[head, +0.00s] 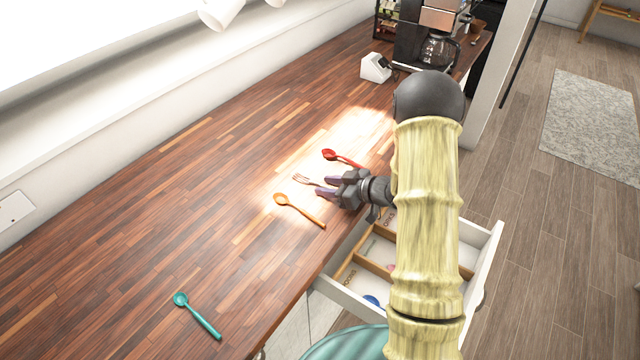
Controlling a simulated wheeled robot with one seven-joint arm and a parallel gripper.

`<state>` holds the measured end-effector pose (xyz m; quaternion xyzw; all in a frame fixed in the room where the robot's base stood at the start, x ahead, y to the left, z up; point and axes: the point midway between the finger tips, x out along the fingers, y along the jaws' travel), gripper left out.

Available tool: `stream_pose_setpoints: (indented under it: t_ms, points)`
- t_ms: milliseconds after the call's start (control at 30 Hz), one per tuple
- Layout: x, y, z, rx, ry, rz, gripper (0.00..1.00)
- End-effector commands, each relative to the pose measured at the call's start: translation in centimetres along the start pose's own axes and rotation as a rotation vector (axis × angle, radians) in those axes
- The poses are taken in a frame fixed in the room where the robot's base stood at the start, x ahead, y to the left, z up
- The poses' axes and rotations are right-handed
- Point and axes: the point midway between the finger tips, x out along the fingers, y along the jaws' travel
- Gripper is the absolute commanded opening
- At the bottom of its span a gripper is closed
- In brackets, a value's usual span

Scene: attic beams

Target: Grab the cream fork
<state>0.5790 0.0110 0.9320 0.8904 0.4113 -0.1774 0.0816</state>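The fork (303,179) lies on the wooden counter with its tines toward the left, and looks pale cream to pinkish. My gripper (323,187) is low over the counter at the fork's handle end, with its purple-tipped fingers apart on either side of the handle. The rest of the handle is hidden by the fingers. I cannot tell whether either finger touches it.
A red spoon (329,154) lies just behind the gripper and an orange spoon (301,210) just in front. A teal spoon (198,315) lies farther left on the counter (150,220). An open drawer (345,298) with dividers is below. A coffee maker (437,48) stands behind.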

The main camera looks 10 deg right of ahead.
Motion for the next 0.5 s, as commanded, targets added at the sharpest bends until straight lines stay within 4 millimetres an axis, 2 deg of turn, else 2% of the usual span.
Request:
stream_pose_setpoints:
  t_ms: [500]
  points:
    - [0.04, 0.03, 0.00, 0.000, 0.000, 0.001, 0.36]
